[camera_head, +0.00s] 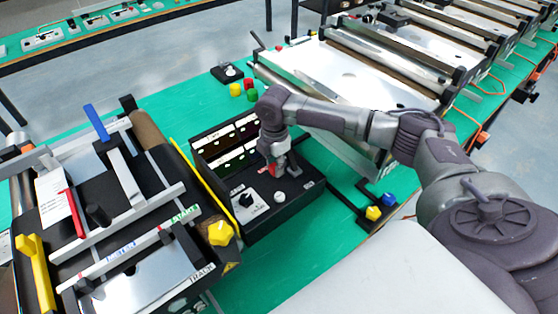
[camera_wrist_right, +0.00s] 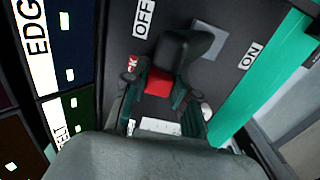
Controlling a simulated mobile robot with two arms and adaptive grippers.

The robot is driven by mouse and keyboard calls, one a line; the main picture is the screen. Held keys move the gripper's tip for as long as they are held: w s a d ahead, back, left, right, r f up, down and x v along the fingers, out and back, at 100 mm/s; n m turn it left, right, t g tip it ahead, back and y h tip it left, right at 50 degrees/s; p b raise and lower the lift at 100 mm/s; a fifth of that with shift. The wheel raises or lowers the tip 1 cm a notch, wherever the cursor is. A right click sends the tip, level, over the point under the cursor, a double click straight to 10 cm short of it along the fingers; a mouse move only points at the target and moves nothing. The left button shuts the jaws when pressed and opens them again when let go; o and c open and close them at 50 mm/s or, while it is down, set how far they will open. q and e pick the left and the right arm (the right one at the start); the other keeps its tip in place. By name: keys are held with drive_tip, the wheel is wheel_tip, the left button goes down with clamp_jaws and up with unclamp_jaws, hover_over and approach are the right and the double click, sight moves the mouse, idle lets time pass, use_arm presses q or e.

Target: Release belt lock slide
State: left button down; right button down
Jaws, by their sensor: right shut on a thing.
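The black control box (camera_head: 262,222) stands on the green bench, with a dark label panel at its back. My right gripper (camera_head: 274,168) reaches down onto the box top from the right. In the right wrist view, my right gripper (camera_wrist_right: 160,100) is shut on a small red slide (camera_wrist_right: 158,83), with a finger on either side of it. A partly hidden red label ending in "CK" is beside the slide. A black lever (camera_wrist_right: 184,48) stands just beyond it, between the OFF and ON labels. The slide's lower part is hidden by the fingers. My left gripper is not in view.
A conveyor with a yellow star knob (camera_head: 221,232) and a blue lever (camera_head: 96,122) stands close on the left. Another conveyor (camera_head: 345,72) lies behind my right arm. Small red, yellow and green buttons (camera_head: 250,95) sit behind the box. Green bench shows in front.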

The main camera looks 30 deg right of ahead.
drive_tip(key=a+p, duration=0.1)
drive_tip(key=a, duration=0.1)
drive_tip(key=shift+s+a+r, duration=0.1)
drive_tip(key=shift+s+a, duration=0.05)
drive_tip(key=shift+a, duration=0.2)
drive_tip(key=c, duration=0.9)
unclamp_jaws()
drive_tip(key=shift+a, duration=0.1)
wheel_tip(320, 180, up, 12)
drive_tip(key=shift+f, duration=0.1)
